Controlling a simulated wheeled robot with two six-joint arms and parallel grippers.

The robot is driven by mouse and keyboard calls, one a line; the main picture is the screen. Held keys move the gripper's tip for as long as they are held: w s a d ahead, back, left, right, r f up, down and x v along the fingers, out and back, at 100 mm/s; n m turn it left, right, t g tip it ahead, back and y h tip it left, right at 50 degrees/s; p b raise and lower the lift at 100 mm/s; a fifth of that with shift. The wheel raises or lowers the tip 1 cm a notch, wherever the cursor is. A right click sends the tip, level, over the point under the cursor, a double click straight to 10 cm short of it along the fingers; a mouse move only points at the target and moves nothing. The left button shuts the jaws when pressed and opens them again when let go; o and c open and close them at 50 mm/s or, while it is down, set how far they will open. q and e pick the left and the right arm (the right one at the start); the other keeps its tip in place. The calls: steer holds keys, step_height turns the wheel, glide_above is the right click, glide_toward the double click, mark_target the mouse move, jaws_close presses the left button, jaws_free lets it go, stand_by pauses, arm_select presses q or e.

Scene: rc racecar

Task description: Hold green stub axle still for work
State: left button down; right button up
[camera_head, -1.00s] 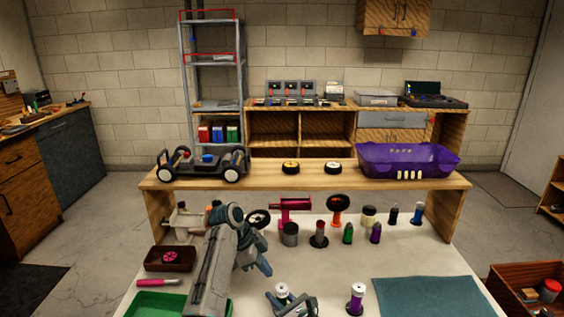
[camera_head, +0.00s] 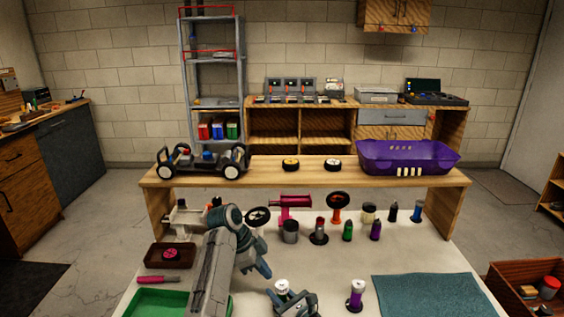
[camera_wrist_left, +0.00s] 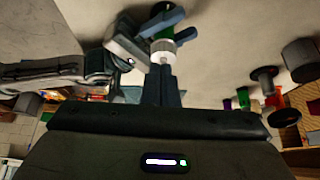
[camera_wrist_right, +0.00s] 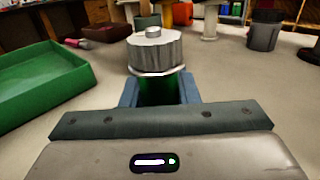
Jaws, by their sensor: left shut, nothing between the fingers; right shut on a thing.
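The green stub axle (camera_wrist_right: 158,92) stands upright between my right gripper's fingers (camera_wrist_right: 160,92), under a grey ribbed cap (camera_wrist_right: 154,50). In the left wrist view the green part (camera_wrist_left: 161,33) shows between the blue fingers, with the pale ribbed ring (camera_wrist_left: 161,48) facing my left gripper. In the head view only its pale top (camera_head: 282,286) shows clearly, within my right gripper (camera_head: 291,300). My left gripper (camera_head: 263,269) is shut and empty, just beyond and left of it. Its fingertips (camera_wrist_left: 161,68) appear close to the ring; I cannot tell whether they touch.
A green tray (camera_head: 168,303) lies at the left, with a brown tray (camera_head: 170,256) behind it. Several bottles and parts stand behind, before a raised shelf (camera_head: 300,173) holding a car chassis and purple body.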

arm_select(q)
step_height(320, 180, down, 5)
steer(key=shift+r, duration=0.1)
stand_by(0.3)
steer(key=shift+d, duration=0.35)
stand_by(0.6)
steer(key=shift+w, duration=0.35)
steer(key=shift+a, duration=0.1)
step_height(320, 180, up, 6)
steer(key=shift+a, duration=0.35)
stand_by(0.6)
